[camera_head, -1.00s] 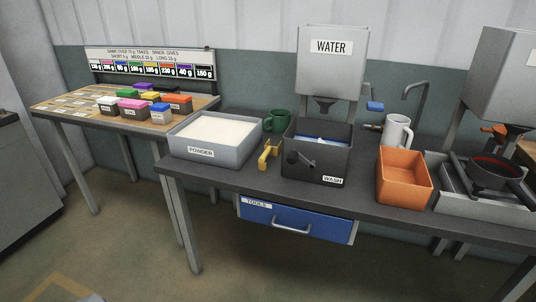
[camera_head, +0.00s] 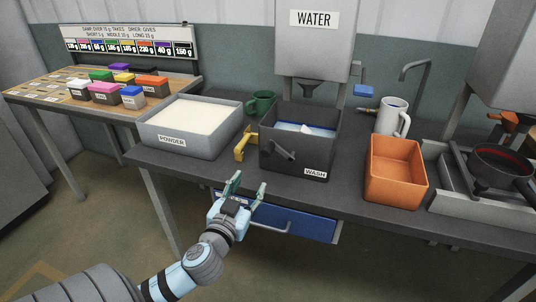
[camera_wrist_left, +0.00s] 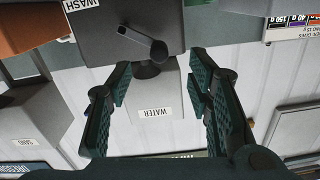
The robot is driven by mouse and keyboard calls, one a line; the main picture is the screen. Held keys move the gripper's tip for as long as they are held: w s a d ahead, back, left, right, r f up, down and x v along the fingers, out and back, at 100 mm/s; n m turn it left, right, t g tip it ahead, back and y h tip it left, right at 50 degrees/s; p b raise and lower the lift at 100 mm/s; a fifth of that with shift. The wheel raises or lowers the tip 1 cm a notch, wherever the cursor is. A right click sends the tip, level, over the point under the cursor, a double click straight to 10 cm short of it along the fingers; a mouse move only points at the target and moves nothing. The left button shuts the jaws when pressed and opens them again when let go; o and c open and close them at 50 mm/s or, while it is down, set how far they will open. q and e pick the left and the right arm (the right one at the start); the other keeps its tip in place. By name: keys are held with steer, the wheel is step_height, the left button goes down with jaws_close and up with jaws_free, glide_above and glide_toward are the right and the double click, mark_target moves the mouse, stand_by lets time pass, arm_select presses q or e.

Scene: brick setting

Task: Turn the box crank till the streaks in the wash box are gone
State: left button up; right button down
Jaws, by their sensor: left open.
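The dark wash box (camera_head: 312,157) with a WASH label stands on the workbench under the water tank. Blue liquid and a pale thing show inside it; streaks cannot be made out. The dark box crank (camera_head: 282,149) is on the box's front face, its arm slanting down to the right. My left gripper (camera_head: 247,185) is open and empty, in front of the bench edge, below and left of the crank and apart from it. In the left wrist view, upside down, the crank (camera_wrist_left: 146,43) appears beyond the open fingers (camera_wrist_left: 160,88). My right gripper is not in view.
The blue tools drawer (camera_head: 308,224) is under the bench edge, behind my left arm.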

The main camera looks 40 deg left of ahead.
mark_target(265, 154)
arm_select(q)
steer(key=x, duration=0.4)
steer(key=r+x, duration=0.1)
steer(key=x, duration=0.4)
steer(key=r+x, duration=0.1)
steer(key=x, duration=0.4)
steer(key=shift+w+d, duration=0.1)
steer(key=shift+d, duration=0.05)
jaws_close()
